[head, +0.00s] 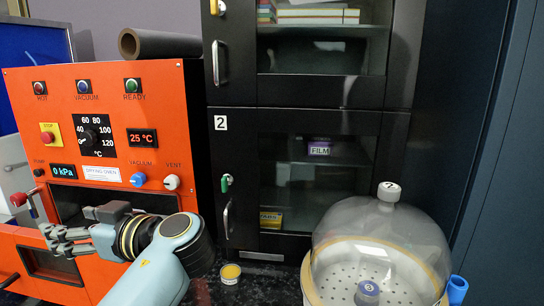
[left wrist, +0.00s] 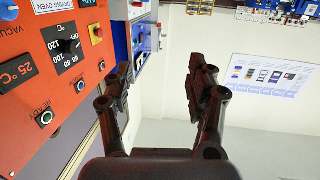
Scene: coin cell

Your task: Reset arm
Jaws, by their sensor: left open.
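My left gripper (head: 65,238) is in front of the lower part of the orange drying oven (head: 45,100) in the head view, its fingers toward the left. In the left wrist view its two dark fingers (left wrist: 160,90) stand apart with nothing between them. The oven also shows at the left of the left wrist view (left wrist: 40,90). Its displays read 25 °C and 0 kPa. My left forearm hides part of the oven's lower front. My right gripper is not in view.
A black cabinet (head: 240,140) marked 2 stands right of the oven. A clear dome desiccator (head: 335,225) stands at the front right. A small yellow-lidded jar (head: 230,272) sits on the dark counter close to my left forearm. A dark roll (head: 165,44) lies on the oven.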

